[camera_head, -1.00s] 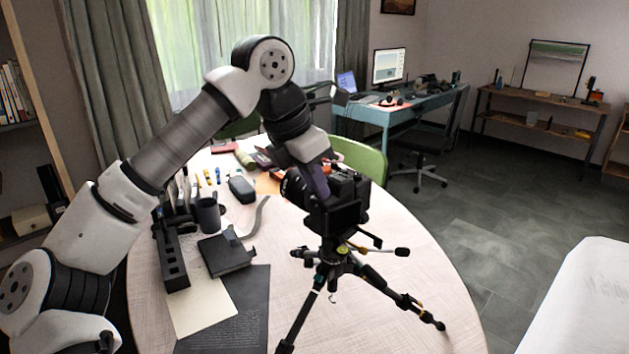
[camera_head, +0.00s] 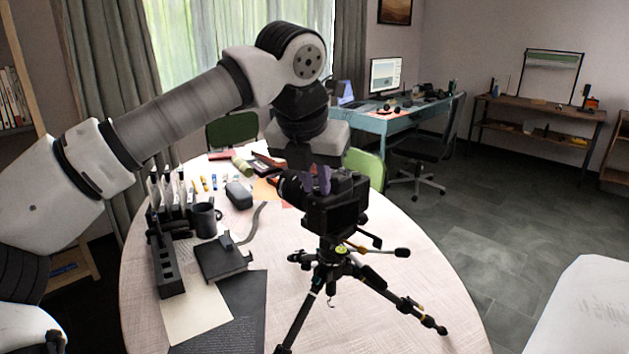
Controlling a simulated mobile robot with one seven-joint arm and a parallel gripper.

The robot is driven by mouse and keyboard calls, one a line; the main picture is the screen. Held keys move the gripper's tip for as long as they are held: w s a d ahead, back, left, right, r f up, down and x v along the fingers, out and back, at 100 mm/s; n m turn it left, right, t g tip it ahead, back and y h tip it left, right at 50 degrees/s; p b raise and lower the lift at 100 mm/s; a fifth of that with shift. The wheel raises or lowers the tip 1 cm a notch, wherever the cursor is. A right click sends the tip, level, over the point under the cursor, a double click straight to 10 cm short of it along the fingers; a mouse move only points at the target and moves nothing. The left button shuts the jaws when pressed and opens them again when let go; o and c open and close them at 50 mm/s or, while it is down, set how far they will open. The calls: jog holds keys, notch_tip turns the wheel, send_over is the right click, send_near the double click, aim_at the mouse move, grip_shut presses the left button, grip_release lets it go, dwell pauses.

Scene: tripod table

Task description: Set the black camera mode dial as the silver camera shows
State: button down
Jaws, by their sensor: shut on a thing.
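The black camera (camera_head: 335,205) sits upright on a black tripod (camera_head: 330,268) on the round table, its lens pointing left. My gripper (camera_head: 317,187) comes down from above, with its purple fingers at the top of the camera. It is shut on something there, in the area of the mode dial. The dial is too small and too covered by the fingers to read its setting. I cannot make out a silver camera in this view.
The round pale table (camera_head: 400,265) is clear to the right of the tripod. A black mug (camera_head: 204,220), a black notebook (camera_head: 222,260), a dark organizer (camera_head: 168,268) and papers lie left. Green chairs (camera_head: 365,167) stand behind.

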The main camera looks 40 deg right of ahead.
dwell(0.5)
jog(key=c, duration=1.3)
grip_release()
jog(key=shift+c, duration=0.2)
jog(key=v, duration=1.4)
jog(key=shift+p, duration=0.3)
jog(key=shift+d, duration=0.1)
